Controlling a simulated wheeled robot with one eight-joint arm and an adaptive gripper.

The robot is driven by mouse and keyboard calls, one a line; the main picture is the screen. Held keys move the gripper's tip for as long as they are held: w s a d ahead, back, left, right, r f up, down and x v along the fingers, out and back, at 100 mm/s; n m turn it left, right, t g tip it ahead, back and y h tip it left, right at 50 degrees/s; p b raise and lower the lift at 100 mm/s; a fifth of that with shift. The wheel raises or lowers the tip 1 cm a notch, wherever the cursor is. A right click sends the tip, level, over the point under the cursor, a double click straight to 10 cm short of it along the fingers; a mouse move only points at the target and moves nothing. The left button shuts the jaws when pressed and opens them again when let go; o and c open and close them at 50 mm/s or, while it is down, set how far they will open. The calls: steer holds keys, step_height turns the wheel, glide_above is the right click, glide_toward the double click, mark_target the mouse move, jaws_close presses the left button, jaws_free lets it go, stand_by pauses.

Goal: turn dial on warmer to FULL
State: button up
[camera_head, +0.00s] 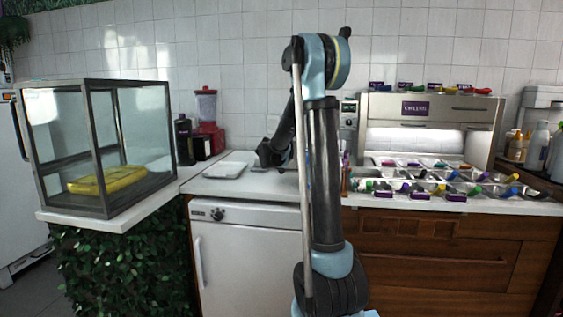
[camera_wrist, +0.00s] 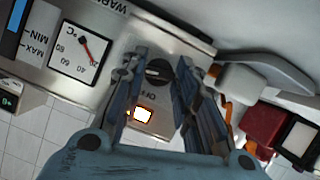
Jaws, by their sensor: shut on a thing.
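The warmer (camera_head: 430,108) is a steel unit with a lit window and a purple label, standing on the back counter at right. Part of its control panel (camera_head: 349,108) shows just right of my arm. In the wrist view the panel appears upside down. The black dial (camera_wrist: 158,71) sits there with an OFF mark near it. My gripper (camera_wrist: 161,73) is shut on the dial, one finger on each side. The dial's pointer setting cannot be read clearly. In the head view my arm hides the gripper and the dial.
A lit switch (camera_wrist: 142,114) and a temperature gauge (camera_wrist: 80,53) with a red needle are near the dial. Topping trays (camera_head: 440,185) stand before the warmer. A red blender (camera_head: 206,120), a white tray (camera_head: 226,170) and a glass case (camera_head: 100,145) are at left.

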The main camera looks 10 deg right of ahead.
steer(key=shift+d+m+y, duration=0.1)
steer(key=shift+m+y, duration=0.6)
steer(key=shift+m, duration=0.1)
steer(key=o, duration=1.1)
steer(key=shift+c, duration=0.2)
steer(key=v, duration=1.1)
steer(key=shift+s, duration=0.5)
steer(key=shift+f, duration=0.1)
